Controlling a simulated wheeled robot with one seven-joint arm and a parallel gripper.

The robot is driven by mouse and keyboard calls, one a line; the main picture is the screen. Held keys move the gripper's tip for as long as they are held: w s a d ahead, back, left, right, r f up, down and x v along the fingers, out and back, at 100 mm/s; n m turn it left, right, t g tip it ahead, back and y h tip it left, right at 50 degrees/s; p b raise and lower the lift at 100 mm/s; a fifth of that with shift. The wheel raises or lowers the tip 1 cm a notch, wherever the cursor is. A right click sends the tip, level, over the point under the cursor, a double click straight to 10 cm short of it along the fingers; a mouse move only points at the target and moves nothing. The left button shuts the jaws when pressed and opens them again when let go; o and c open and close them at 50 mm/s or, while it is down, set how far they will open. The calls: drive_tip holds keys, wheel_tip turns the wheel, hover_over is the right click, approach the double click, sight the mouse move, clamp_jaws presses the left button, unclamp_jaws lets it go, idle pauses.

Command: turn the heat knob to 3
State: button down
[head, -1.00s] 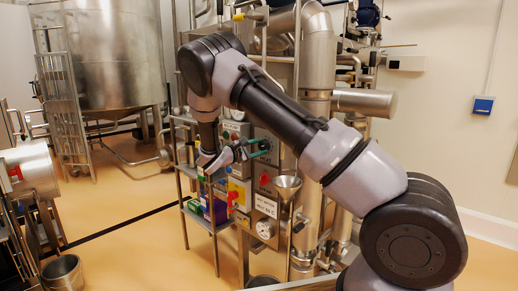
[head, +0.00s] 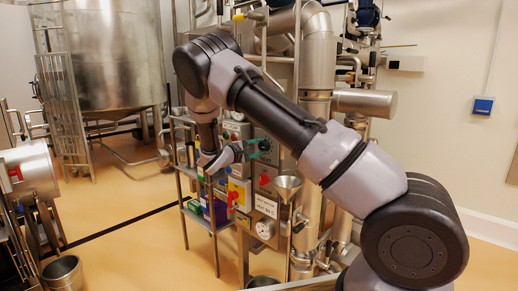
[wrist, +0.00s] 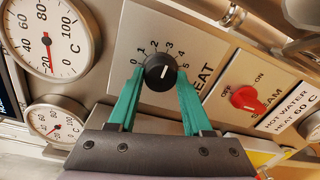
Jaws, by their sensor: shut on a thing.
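The heat knob (wrist: 160,72) is a round black knob with a white pointer line, on a pale plate marked 0 to 5 and "HEAT". My gripper (wrist: 160,80) has one green finger on each side of the knob and is shut on it. The pointer line slants up and to the right, roughly between the 3 and the 4; the line is too short to read exactly. In the head view my gripper (head: 260,149) is at the upper part of the panel, and its fingers partly cover the knob.
A red steam knob (wrist: 244,98) with OFF and ON marks is right of the heat plate. Two dial gauges are on the left, a large one (wrist: 48,38) and a small one (wrist: 55,122). A metal funnel (head: 287,183) stands close below my gripper.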

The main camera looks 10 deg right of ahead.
drive_tip(key=shift+c, duration=1.6)
unclamp_jaws()
drive_tip(key=v, duration=1.1)
drive_tip(key=shift+f, duration=0.15)
